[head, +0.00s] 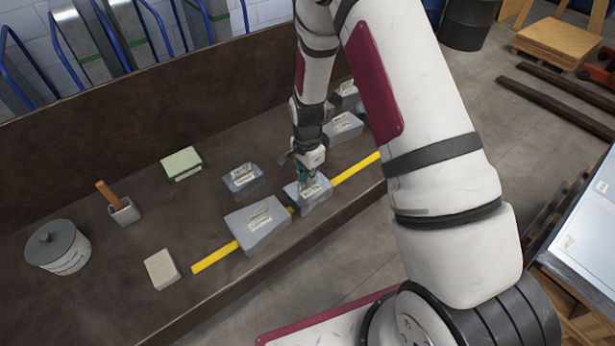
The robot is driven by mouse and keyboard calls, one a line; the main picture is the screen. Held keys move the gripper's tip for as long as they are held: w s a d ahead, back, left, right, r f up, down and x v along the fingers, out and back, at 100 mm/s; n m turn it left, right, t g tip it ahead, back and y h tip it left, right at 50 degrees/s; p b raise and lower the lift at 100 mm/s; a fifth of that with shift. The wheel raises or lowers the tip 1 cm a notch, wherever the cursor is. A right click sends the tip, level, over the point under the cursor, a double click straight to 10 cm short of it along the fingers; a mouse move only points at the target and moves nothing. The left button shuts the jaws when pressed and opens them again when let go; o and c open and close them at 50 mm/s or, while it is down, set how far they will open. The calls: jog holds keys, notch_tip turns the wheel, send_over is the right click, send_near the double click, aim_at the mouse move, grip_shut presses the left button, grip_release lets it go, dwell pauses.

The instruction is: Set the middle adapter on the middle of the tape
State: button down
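The yellow tape (214,256) runs diagonally along the front of the brown bench and shows again at right. A grey adapter block (317,199) with a pale label sits on or just above the tape near its middle. My gripper (306,183) is down at the top of this block; its fingertips are small and partly hidden, so I cannot tell if they grip it. A larger grey adapter (270,236) lies over the tape just left of it. Another adapter (242,180) stands behind the tape. More grey adapters (343,128) stand farther back at right, partly hidden by my arm.
A lidded grey tub (58,247), a small holder with a brown handle (124,211), a beige block (161,269) and a green-topped box (181,163) stand on the bench's left. A raised wall (130,97) backs the bench.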

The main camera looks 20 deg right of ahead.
jog(key=c, duration=1.7)
grip_release()
jog(key=s+r+n+t, duration=0.1)
jog(key=s+r+n, duration=0.25)
jog(key=r, duration=1.25)
jog(key=s+r+n+t, duration=0.25)
jog(key=s+r, duration=0.25)
jog(key=r, duration=1.1)
jog(key=s+r+n, duration=0.2)
jog(key=s+r, duration=0.1)
jog(key=s, duration=0.2)
jog(key=s+r+n+t, duration=0.1)
jog(key=s+r+n, duration=0.2)
jog(key=s, duration=0.3)
jog(key=s+r+n+t, duration=0.1)
jog(key=s+r+n, duration=0.1)
jog(key=s, duration=0.3)
jog(key=shift+s+r+n, duration=0.25)
jog(key=shift+r+n, duration=0.15)
jog(key=shift+n, duration=0.3)
